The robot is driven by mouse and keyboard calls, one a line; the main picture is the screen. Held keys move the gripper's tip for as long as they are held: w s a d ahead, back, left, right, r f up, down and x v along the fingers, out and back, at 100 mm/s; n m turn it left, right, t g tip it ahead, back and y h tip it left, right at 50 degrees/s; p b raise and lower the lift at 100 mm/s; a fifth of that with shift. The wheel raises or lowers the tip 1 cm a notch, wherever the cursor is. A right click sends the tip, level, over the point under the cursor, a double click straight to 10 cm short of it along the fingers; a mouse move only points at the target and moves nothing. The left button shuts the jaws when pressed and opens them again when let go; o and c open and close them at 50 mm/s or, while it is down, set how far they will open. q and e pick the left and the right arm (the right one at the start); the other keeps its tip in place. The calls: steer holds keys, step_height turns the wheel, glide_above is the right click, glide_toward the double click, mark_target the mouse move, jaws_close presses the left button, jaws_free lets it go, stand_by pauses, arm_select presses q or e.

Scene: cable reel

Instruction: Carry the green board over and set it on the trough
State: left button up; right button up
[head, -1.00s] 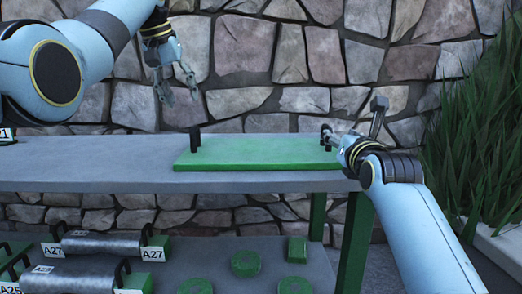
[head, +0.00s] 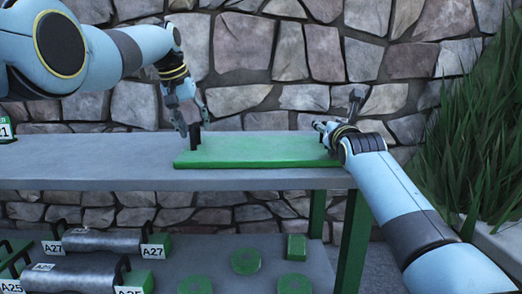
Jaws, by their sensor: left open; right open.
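The green board (head: 262,152) lies flat on the grey bench top, towards its right end. A black upright handle (head: 195,136) stands at its left end; the handle at its right end is mostly hidden by my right gripper. My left gripper (head: 194,128) is open, pointing down at the left handle; I cannot tell whether its fingers are around it or just in front. My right gripper (head: 322,127) is open at the board's right end, close to the handle there. I cannot make out a trough for certain.
A lower shelf holds metal cylinders (head: 100,241) with black handles and labels, and several green pieces (head: 246,261). A stone wall (head: 260,60) stands behind; grass (head: 465,150) grows at right.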

arm_select(q)
steer(key=shift+w+d+f, duration=0.1)
steer(key=shift+w+f, duration=0.05)
steer(key=shift+f, duration=0.4)
arm_select(e)
steer(key=shift+w, duration=0.6)
arm_select(q)
jaws_close()
arm_select(e)
jaws_close()
arm_select(q)
steer(key=shift+d+r, duration=0.1)
steer(key=shift+r, duration=0.05)
arm_select(e)
steer(key=shift+r, duration=0.1)
